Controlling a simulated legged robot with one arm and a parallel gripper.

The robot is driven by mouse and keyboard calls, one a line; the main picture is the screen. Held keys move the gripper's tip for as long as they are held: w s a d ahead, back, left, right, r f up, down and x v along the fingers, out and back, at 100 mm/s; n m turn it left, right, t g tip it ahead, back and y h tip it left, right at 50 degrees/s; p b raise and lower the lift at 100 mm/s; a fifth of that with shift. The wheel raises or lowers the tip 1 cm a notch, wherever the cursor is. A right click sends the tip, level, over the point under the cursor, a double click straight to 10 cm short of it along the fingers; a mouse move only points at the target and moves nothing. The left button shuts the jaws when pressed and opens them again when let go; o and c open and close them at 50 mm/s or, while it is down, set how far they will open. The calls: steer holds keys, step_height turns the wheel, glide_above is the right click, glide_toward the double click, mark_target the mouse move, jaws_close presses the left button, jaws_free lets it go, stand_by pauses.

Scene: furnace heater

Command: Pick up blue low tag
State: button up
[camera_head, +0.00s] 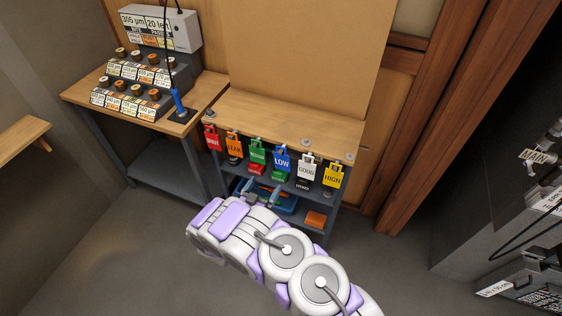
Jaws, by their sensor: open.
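The blue LOW tag (282,161) hangs from the front edge of the small wooden bench, between the green tag (257,153) and the white GOOD tag (307,170). My gripper (262,192) is open and empty, its fingers pointing toward the bench. In the picture it sits below and a little left of the blue tag, apart from it. My arm fills the lower middle of the view.
The bench (240,104) also carries a red tag (212,138), an orange tag (234,146) and a yellow HIGH tag (333,176). Shelves below hold a blue tray and an orange block (316,219). A side table (88,91) stands left. Grey floor is clear at lower left.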

mark_target(281, 160)
steer(key=b+x, duration=0.3)
steer(key=x, duration=0.7)
steer(key=shift+w+d, duration=0.25)
steer(key=shift+w, duration=0.05)
steer(key=shift+b+x, duration=1.2)
steer(key=shift+x, duration=2)
steer(key=shift+r, duration=0.1)
steer(key=shift+s, duration=0.1)
steer(key=shift+c, duration=0.3)
steer(key=c, duration=0.9)
